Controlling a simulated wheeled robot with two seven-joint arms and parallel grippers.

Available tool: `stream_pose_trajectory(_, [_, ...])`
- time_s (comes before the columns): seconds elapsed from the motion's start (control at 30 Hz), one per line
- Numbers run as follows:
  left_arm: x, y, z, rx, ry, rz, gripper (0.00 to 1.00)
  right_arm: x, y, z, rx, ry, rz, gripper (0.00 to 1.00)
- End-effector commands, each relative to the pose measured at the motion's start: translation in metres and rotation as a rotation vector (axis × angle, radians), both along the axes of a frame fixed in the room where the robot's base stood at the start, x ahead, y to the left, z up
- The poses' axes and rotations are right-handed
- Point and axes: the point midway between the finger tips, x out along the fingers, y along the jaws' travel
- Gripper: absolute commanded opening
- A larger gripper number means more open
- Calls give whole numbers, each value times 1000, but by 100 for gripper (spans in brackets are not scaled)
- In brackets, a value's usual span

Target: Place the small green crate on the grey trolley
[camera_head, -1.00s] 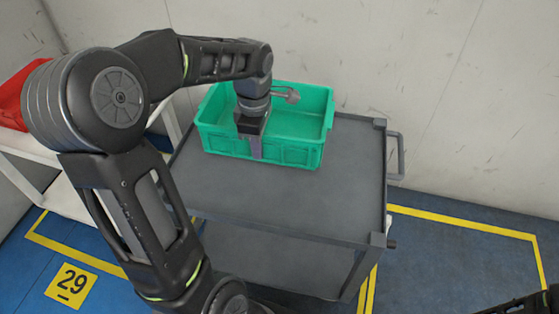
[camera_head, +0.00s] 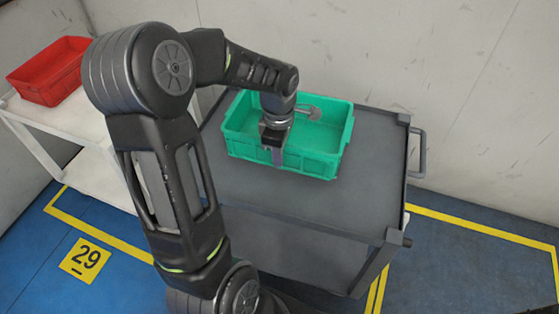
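The small green crate (camera_head: 240,150) is over the grey trolley's top (camera_head: 345,190), toward its back left part. It looks upright, empty and roughly level. I cannot tell whether its base touches the trolley top. My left gripper (camera_head: 277,156) points down at the crate's near long wall, with one finger outside the wall. It appears shut on that wall; the inner finger is hidden. My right gripper is not in view.
A red crate (camera_head: 48,75) stands on a white trolley (camera_head: 75,115) at the left. The grey trolley has a handle (camera_head: 421,153) on its right side. Its top is bare in front and to the right of the green crate. A wall is close behind.

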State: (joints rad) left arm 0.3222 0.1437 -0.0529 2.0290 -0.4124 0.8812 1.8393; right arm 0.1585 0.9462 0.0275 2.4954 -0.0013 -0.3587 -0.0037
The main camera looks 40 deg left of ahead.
Motion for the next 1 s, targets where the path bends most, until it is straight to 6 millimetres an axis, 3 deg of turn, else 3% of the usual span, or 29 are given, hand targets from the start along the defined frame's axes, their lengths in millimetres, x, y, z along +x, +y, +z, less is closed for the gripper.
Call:
stream_pose_trajectory(0.13, [1,0,-19,-1,-1,-1,0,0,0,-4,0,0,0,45])
stream_pose_trajectory(0.57, [1,0,-25,1,-3,-1,0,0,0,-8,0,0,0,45])
stream_pose_trajectory(0.87, [0,0,-24,0,0,-1,25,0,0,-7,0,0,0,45])
stream_pose_trajectory(1.0, [0,0,-24,0,0,0,25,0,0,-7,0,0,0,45])
